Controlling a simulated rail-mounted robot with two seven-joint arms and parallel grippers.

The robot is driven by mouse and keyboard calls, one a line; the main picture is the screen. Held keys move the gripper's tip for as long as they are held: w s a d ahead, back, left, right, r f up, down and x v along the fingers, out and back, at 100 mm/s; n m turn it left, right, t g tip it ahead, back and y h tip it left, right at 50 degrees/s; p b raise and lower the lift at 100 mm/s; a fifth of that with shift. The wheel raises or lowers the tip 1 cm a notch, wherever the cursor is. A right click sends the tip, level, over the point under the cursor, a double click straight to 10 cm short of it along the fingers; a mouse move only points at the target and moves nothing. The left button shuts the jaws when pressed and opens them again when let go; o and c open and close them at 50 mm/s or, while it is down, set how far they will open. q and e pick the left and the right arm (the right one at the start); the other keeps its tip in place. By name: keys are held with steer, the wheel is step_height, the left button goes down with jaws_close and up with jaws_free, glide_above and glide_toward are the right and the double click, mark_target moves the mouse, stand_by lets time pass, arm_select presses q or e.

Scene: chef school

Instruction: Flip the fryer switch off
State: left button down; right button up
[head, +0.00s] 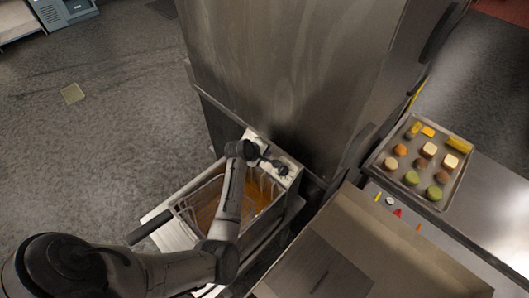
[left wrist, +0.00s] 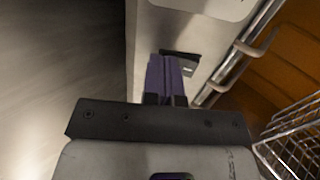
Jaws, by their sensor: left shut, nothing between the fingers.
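The fryer (head: 178,236) stands below the tall metal cabinet in the head view, with brown-orange oil and a wire basket in it. Its pale panel (head: 292,163) is at the back right. My left arm reaches over the fryer, and the left gripper (head: 264,157) is at this panel. In the left wrist view, the left gripper (left wrist: 172,62) is shut and empty. Its fingertips are at a small black switch (left wrist: 190,68) on the pale panel, partly hidden by the fingers. I cannot tell whether they touch or which way the switch is set. My right gripper is not in view.
The wire basket (left wrist: 292,142) and a metal rail (left wrist: 236,56) lie right of the gripper in the wrist view. A tall metal cabinet (head: 270,60) rises behind the fryer. A tray (head: 453,195) of food pieces sits on the right counter. Open floor lies left.

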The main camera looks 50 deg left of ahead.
arm_select(q)
steer(key=shift+s+r+p, duration=0.15)
steer(key=shift+r+p, duration=0.15)
steer(key=shift+p, duration=0.05)
steer(key=r+p+v, duration=0.1)
steer(key=p+v, duration=0.3)
steer(key=v, duration=0.9)
steer(key=shift+w, duration=0.3)
stand_by(0.3)
